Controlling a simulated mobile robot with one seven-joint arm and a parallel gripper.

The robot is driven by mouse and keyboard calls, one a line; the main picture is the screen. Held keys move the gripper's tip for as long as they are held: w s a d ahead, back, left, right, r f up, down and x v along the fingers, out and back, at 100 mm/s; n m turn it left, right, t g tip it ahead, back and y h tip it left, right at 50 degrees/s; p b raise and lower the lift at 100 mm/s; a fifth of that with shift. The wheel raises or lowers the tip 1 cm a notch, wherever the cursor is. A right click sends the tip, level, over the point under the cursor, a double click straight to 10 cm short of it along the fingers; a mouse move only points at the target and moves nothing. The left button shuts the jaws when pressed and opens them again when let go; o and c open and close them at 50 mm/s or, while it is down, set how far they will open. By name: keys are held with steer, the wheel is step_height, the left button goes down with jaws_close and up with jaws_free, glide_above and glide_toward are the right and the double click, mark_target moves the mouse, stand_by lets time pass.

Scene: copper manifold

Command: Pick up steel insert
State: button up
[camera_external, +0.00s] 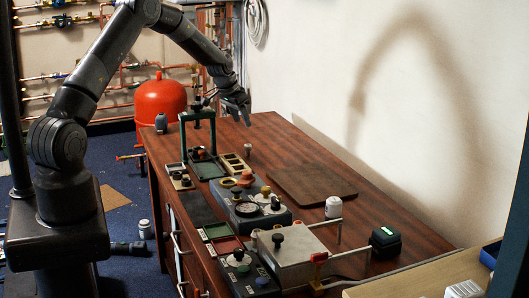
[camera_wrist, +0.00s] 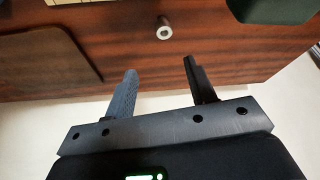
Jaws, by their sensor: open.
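The steel insert, a small grey metal cylinder (camera_external: 248,149), stands on the wooden table near its back right edge, beside a cream compartment tray. In the wrist view the steel insert (camera_wrist: 165,30) shows a dark hole in its near end. It lies beyond my fingertips, roughly in line with the gap between them. My gripper (camera_external: 239,113) hangs above the table's far end, above the insert and apart from it. In the wrist view my gripper (camera_wrist: 159,67) has its two dark fingers spread with nothing between them.
The cream compartment tray (camera_external: 233,163) is just left of the insert. A green press frame (camera_external: 184,143) stands farther left. A dark flat board (camera_external: 312,187) lies nearer the camera, and the white wall (camera_external: 310,80) rises behind the table. Bare wood surrounds the insert's right side.

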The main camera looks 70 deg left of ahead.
mark_target(248, 145)
steer(key=x, duration=0.4)
steer(key=a+x, duration=0.1)
steer(key=x, duration=0.2)
steer(key=shift+s, duration=0.3)
steer(key=shift+x, duration=2.6)
steer(key=shift+s+f, duration=0.1)
steer(key=shift+s, duration=0.1)
steer(key=c, duration=1.1)
